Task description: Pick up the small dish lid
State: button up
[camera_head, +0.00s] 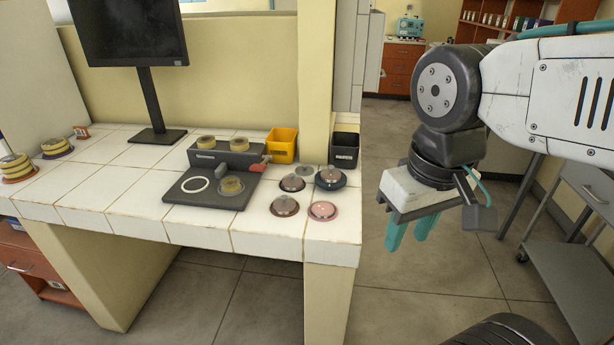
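Several round, knobbed pieces that look like dish lids are grouped at the right end of the white tiled bench. A pink one (323,211) sits near the front edge. A brown one (285,207) is to its left, with another brown one (292,183) behind. One on a dark blue-grey base (330,179) stands at the back right, and a pale grey one (306,169) is partly hidden behind them. I cannot tell which is the small dish lid. My gripper (410,235) hangs right of the bench over the floor, its teal fingers apart and empty, pointing down.
A dark tray (207,203) holds a white ring (195,184) and a yellowish dish (231,186). Behind are a grey block (225,157) with two dishes, a yellow bin (282,145) and a black bin (344,151). A wall post (318,80) rises near the lids. The bench's left-middle is clear.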

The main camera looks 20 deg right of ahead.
aim_at(304, 170)
jog(key=k, duration=0.55)
jog(key=z, duration=0.6)
jog(key=i, duration=1.45)
jog(key=u, duration=0.7)
